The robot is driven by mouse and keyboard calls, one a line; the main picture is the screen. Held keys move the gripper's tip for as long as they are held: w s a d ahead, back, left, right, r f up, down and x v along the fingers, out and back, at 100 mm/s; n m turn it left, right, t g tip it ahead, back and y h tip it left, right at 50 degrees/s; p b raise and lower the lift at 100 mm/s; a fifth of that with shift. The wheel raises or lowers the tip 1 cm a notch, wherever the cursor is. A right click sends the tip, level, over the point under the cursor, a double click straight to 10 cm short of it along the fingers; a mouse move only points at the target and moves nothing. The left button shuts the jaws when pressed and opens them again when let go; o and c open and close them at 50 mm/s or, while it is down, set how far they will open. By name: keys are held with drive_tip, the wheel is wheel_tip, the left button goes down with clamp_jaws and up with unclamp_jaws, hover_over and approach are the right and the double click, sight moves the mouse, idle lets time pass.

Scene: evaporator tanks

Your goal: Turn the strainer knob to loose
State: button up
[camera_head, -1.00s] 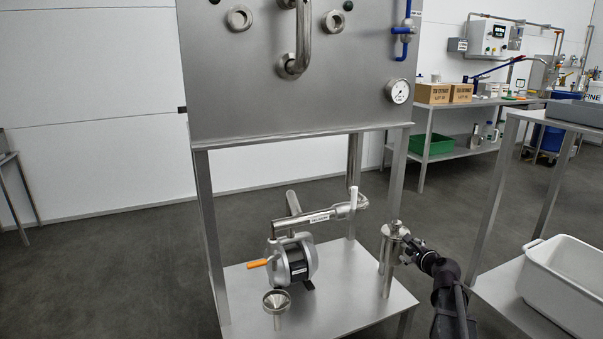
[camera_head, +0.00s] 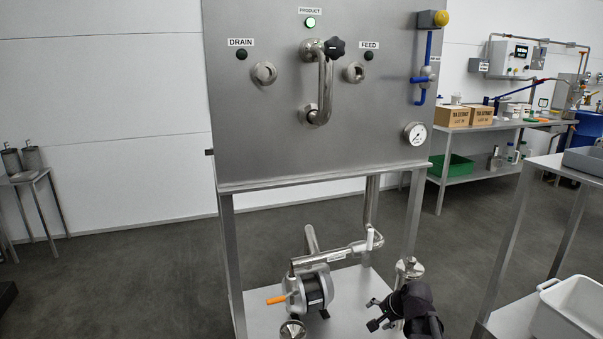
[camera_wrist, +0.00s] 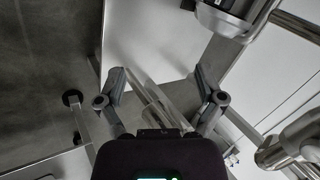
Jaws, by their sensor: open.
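The strainer (camera_head: 408,268) is a small steel cylinder with a knob on top, on the low shelf under the tank panel. My dark gripper (camera_head: 375,313) is in front of it and a little below its top, with fingers pointing left. My arm hides the strainer's lower part. In the wrist view my gripper (camera_wrist: 160,85) has its two fingers spread apart. A shiny metal cylinder shows beyond and between them; I cannot tell whether it is part of the strainer. The knob is apart from the fingers.
Steel piping (camera_head: 335,256) runs above. The floor at left is mostly clear.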

drive_tip(key=s+a+r+n+g+h+p, duration=0.25)
drive_tip(key=s+n+p, duration=0.2)
drive_tip(key=s, duration=0.25)
drive_tip(key=s+a+r+n+g+h+p, duration=0.1)
drive_tip(key=s+a+r+n+g+p, duration=0.15)
drive_tip(key=s+n, duration=0.35)
wheel_tip(320, 180, up, 37)
drive_tip(key=m+p, duration=0.1)
drive_tip(key=p, duration=3.6)
drive_tip(key=shift+s+d+r+g, duration=0.15)
drive_tip(key=shift+s+d+g, duration=0.2)
drive_tip(key=shift+s+g, duration=0.05)
